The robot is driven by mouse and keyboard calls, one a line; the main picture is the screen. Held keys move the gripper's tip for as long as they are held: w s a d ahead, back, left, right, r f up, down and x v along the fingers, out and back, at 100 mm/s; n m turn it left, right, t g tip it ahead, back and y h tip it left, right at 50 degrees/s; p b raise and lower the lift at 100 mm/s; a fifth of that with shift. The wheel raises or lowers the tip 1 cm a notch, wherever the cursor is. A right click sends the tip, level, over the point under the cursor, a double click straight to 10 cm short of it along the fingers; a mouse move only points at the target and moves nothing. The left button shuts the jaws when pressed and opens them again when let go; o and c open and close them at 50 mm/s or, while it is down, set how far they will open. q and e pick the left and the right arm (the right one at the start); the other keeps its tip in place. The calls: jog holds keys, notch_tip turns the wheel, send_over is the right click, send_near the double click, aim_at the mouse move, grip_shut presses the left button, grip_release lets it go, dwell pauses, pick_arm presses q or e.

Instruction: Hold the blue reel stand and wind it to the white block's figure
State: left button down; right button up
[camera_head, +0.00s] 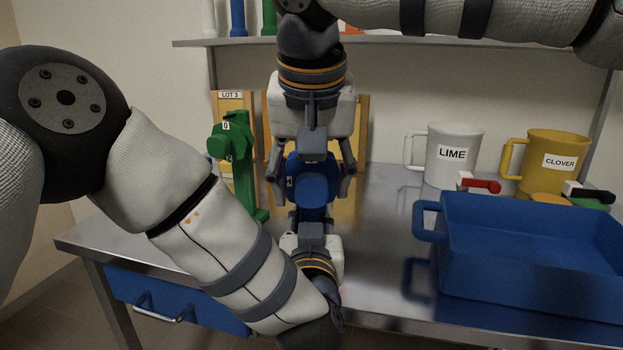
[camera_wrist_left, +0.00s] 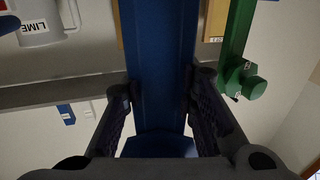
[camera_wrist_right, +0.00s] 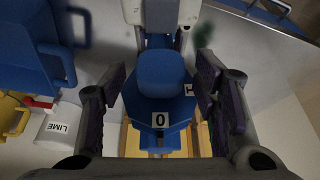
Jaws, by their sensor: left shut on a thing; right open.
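The blue reel stand (camera_head: 311,190) stands near the middle of the table. My left gripper (camera_wrist_left: 160,97) is shut on its upright blue post. In the head view the left gripper is mostly hidden behind its own wrist. My right gripper (camera_head: 310,176) comes down from above, open, with a finger on each side of the blue reel head. In the right wrist view the reel's rounded knob (camera_wrist_right: 162,72) lies between the open fingers, with gaps beside it. A white "0" label (camera_wrist_right: 160,119) and a second, sideways label show on the reel. I cannot make out the white block.
A green reel stand (camera_head: 236,165) is close on the left, before a "LOT 3" board (camera_head: 231,96). A blue bin (camera_head: 530,255) fills the right side. A LIME mug (camera_head: 454,155) and a CLOVER mug (camera_head: 556,162) stand behind it. A shelf (camera_head: 400,41) runs above.

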jog(key=c, duration=1.1)
jog(key=shift+c, duration=0.2)
jog(key=y, duration=0.3)
jog(key=shift+d+f+m+y, duration=0.15)
jog(key=shift+d+m+y, duration=0.2)
jog(key=shift+m+y, duration=0.05)
jog(key=y, duration=0.3)
jog(key=m+y, duration=0.1)
jog(key=shift+d+f, duration=0.25)
jog(key=shift+d, duration=0.05)
jog(key=y, duration=0.1)
jog(key=m+y, duration=0.1)
jog(key=y, duration=0.1)
jog(key=t+y, duration=0.1)
jog(key=y, duration=0.1)
jog(key=shift+d+f, duration=0.15)
jog(key=shift+f, duration=0.2)
jog(key=shift+s+f+m+t+y, duration=0.15)
jog(key=shift+m+t+y, duration=0.35)
jog(key=shift+y, duration=1)
